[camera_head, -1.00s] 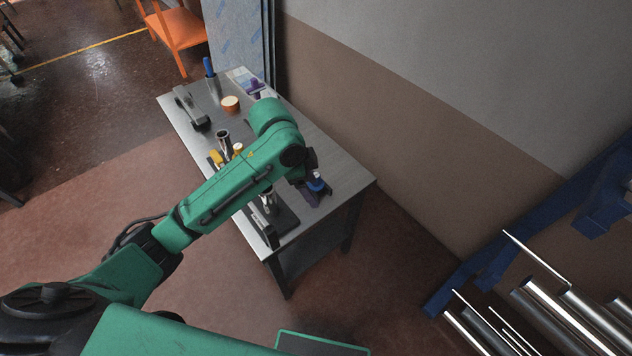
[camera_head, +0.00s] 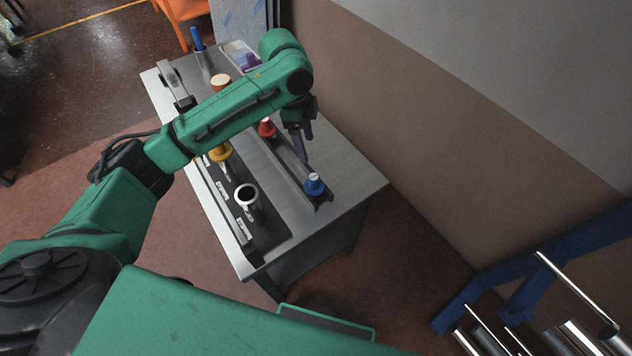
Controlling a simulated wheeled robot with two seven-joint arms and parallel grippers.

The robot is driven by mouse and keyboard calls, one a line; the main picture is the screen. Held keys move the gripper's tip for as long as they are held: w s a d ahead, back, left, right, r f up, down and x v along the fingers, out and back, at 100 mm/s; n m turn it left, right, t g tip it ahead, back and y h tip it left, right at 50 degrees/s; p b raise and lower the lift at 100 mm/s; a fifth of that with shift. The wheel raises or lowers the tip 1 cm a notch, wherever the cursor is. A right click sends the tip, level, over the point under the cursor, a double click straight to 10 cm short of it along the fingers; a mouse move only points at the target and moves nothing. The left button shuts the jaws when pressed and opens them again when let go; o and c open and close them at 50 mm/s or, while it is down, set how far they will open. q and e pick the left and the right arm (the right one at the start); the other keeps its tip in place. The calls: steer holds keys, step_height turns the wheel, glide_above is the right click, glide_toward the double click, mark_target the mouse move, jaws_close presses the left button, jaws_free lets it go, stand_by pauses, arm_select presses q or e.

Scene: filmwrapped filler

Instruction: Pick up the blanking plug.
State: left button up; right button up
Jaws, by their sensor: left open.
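Several small coloured pieces stand on the grey table in the head view. A blue cap-like piece (camera_head: 314,184) with a pale top stands near the table's right side. A red piece (camera_head: 267,127) stands farther back, and a yellow one (camera_head: 221,152) stands to the left, partly behind my arm. I cannot tell for sure which is the blanking plug. My left gripper (camera_head: 302,148) points down over the table, between the red piece and the blue piece, a little behind the blue one. Its dark purple fingers are open and appear empty. My right gripper is not in view.
A brown wall (camera_head: 420,120) runs along the right. Metal bars stand lower right.

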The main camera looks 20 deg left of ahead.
mark_target(314, 176)
arm_select(q)
steer(key=f, duration=0.4)
steer(key=d+f+p, duration=0.1)
steer(key=f, duration=0.3)
steer(key=d+f+p, duration=0.1)
steer(key=f, duration=0.4)
steer(key=shift+s, duration=0.4)
steer(key=shift+r, duration=0.1)
jaws_close()
